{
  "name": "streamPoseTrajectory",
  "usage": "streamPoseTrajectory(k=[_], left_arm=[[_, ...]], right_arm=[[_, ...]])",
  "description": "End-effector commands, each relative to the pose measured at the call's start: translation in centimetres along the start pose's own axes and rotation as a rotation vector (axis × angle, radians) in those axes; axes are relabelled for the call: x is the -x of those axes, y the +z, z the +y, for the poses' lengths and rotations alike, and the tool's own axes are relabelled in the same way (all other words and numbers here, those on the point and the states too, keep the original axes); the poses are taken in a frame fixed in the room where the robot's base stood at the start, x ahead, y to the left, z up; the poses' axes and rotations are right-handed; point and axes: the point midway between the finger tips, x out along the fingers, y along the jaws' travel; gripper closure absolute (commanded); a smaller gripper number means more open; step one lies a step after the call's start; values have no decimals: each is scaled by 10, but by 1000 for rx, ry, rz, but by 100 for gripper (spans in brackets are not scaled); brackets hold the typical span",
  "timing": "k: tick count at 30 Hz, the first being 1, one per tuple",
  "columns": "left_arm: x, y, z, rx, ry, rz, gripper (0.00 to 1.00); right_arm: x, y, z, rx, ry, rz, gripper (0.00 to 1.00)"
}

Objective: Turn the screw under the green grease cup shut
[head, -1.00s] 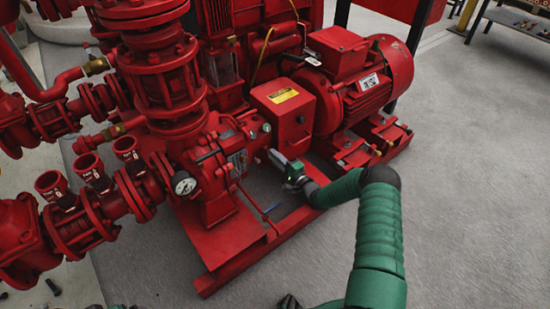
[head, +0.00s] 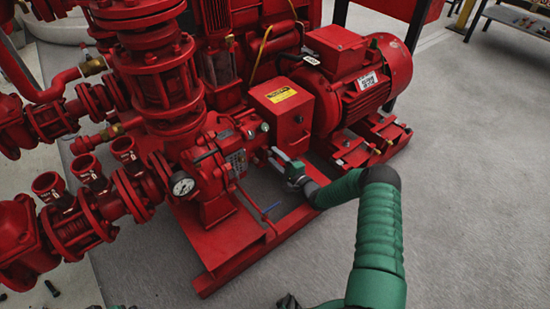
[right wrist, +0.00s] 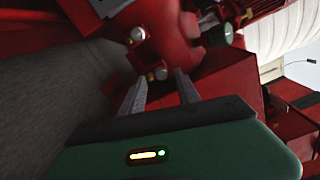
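A dark green grease cup (right wrist: 222,35) shows at the upper right of the right wrist view, on the red pump housing. In the head view a small green cup (head: 265,127) sits on the pump's bearing side. A small brass-coloured screw (right wrist: 156,75) sits low on the housing, near and roughly between the tips of my right gripper (right wrist: 156,78). The fingers are apart; I cannot tell if either touches it. My right gripper (head: 274,155) is beside the pump in the head view. A dark piece, likely my left gripper (head: 290,301), is cut off at the bottom edge.
The red motor (head: 365,80) and a red box with a yellow label (head: 285,103) stand behind my right gripper. The red base frame (head: 240,250) runs below it. A pressure gauge (head: 183,184) is on the left. The grey floor (head: 460,180) at right is clear.

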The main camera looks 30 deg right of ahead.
Motion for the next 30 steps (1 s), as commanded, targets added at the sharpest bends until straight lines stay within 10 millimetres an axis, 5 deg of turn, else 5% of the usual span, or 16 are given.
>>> streamPoseTrajectory(k=[10,24,30], left_arm=[[12,-3,0,0,0,0,0],[68,-16,0,0,0,0,0],[74,-17,0,0,0,0,0]], right_arm=[[14,2,-5,0,0,-3,61],[141,1,-4,-3,1,1,61],[166,0,0,-3,1,-1,61]])
